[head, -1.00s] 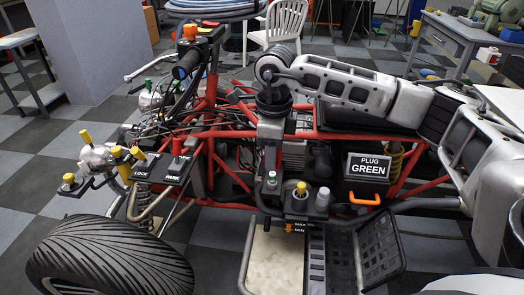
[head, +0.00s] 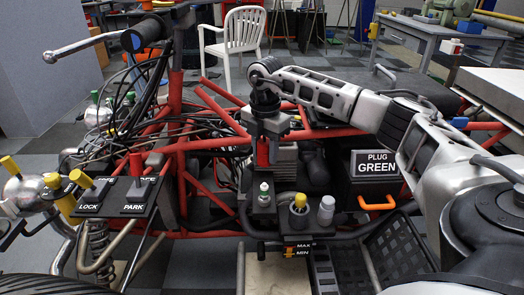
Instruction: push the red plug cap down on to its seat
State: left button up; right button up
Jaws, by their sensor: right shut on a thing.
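My right gripper (head: 263,158) comes in from the right and points down at the middle of the quad. It is shut on a small red piece (head: 263,150) between its fingers, which looks like the red plug cap; the fingers hide much of it. Just below the fingertips is a small post with a white and green top (head: 264,188) on the black bracket. A gap shows between this post and the fingertips. I cannot make out the cap's seat. My left gripper is out of view.
A yellow-capped bottle (head: 299,203) and a pale grey-capped one (head: 326,210) stand just right of the post. A black box (head: 377,172) reads PLUG GREEN. Red frame tubes and cables surround the gripper. A LOCK/PARK panel (head: 113,201) with a red lever sits left.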

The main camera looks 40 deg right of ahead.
pick_arm(q)
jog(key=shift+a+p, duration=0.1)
jog(key=shift+p, duration=0.4)
pick_arm(e)
jog(key=shift+r, duration=0.15)
jog(key=shift+f, duration=0.35)
notch_tip(320, 180, down, 3)
jog(key=shift+f+b, duration=0.15)
jog(key=shift+b, duration=0.85)
jog(key=shift+f+b, duration=0.3)
jog(key=shift+f, duration=0.75)
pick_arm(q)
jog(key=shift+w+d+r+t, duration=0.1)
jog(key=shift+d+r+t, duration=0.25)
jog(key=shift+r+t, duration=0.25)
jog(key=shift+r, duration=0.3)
pick_arm(e)
jog(key=shift+r, duration=0.1)
pick_arm(q)
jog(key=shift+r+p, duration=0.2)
jog(key=shift+p, duration=0.25)
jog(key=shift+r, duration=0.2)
